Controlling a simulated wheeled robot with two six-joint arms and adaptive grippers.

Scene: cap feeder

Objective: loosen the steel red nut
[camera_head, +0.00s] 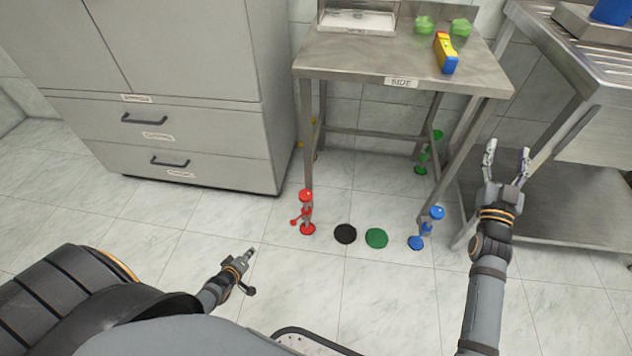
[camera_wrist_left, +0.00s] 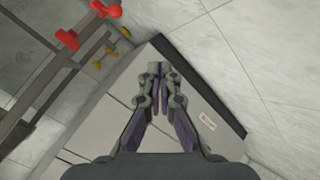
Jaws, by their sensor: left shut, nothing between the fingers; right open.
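A red leg fitting (camera_head: 305,196) is at the foot of the steel table's front left leg, with a small red knob on its left side and a red foot (camera_head: 308,229) on the floor. I cannot tell which red part is the nut. Red parts (camera_wrist_left: 68,38) also show at the upper left of the left wrist view. My left gripper (camera_head: 251,251) is shut and empty, left of and nearer than the red fitting, apart from it. Its closed fingers (camera_wrist_left: 160,70) show in the left wrist view. My right gripper (camera_head: 508,150) is open and empty, right of the table.
The steel table (camera_head: 345,60) has a blue fitting (camera_head: 436,213) at its front right leg and a green one (camera_head: 437,135) behind. A black disc (camera_head: 345,234) and a green disc (camera_head: 376,238) lie on the floor. A grey cabinet (camera_head: 190,60) stands left; a steel sink unit (camera_head: 590,120) stands right.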

